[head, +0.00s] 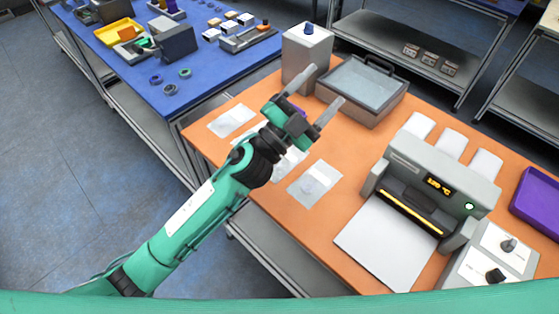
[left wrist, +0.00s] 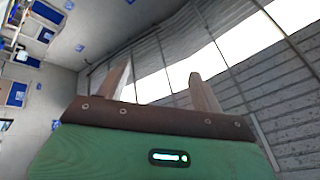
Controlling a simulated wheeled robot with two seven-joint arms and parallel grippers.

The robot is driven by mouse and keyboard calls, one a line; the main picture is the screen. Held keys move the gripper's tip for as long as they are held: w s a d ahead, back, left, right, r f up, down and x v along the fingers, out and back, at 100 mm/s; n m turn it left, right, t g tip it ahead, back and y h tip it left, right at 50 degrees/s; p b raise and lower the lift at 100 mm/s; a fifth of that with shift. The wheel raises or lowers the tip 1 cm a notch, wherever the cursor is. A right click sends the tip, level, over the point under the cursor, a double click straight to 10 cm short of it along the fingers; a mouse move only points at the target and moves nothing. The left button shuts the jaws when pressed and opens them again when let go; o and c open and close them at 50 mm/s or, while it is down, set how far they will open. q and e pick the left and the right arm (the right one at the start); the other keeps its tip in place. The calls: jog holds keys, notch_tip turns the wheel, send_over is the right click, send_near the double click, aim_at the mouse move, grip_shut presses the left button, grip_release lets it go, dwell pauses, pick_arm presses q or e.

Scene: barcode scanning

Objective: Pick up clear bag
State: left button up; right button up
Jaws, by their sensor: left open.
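Clear bags lie flat on the orange table in the head view. One clear bag (head: 232,120) is at the left, and another clear bag (head: 315,184) lies nearer the middle. A further clear bag (head: 289,163) lies between them, partly hidden by my left arm. My left gripper (head: 322,91) is raised above the table, open and empty, with its fingers pointing up and to the right. In the left wrist view its two fingers (left wrist: 160,88) stand apart against the far wall and ceiling, and no bag shows there. My right gripper is in neither view.
A grey sealing machine (head: 430,180) with a white plate (head: 385,240) stands at the right of the orange table (head: 330,238). A clear-lidded box (head: 362,88) and a grey box (head: 307,50) are at the back. A purple tray (head: 538,200) is far right. A blue table (head: 200,75) holds small parts.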

pick_arm(q)
jog(key=s+d+m+g+h, duration=0.3)
jog(key=s+d+m+g, duration=0.5)
jog(key=m+g, duration=0.7)
jog(key=m+y, duration=0.6)
jog(key=y, duration=1.5)
send_over(283, 158)
jog(key=s+a, duration=0.2)
jog(key=s, duration=0.2)
notch_tip(283, 158, down, 14)
jog(key=shift+t, duration=0.3)
jog(key=f+p, duration=0.1)
jog(key=f, duration=0.1)
jog(key=f+p, duration=0.1)
jog(key=f, duration=0.2)
jog(key=f+p, duration=0.1)
jog(key=f, duration=0.1)
jog(key=shift+w+f, duration=0.25)
jog(key=shift+f, duration=0.1)
jog(key=f+p, duration=0.2)
jog(key=f, duration=0.1)
jog(key=f+p, duration=0.1)
jog(key=shift+w+a+f, duration=0.1)
jog(key=shift+w+f, duration=0.15)
jog(key=shift+f, duration=0.55)
jog(key=c, duration=1.1)
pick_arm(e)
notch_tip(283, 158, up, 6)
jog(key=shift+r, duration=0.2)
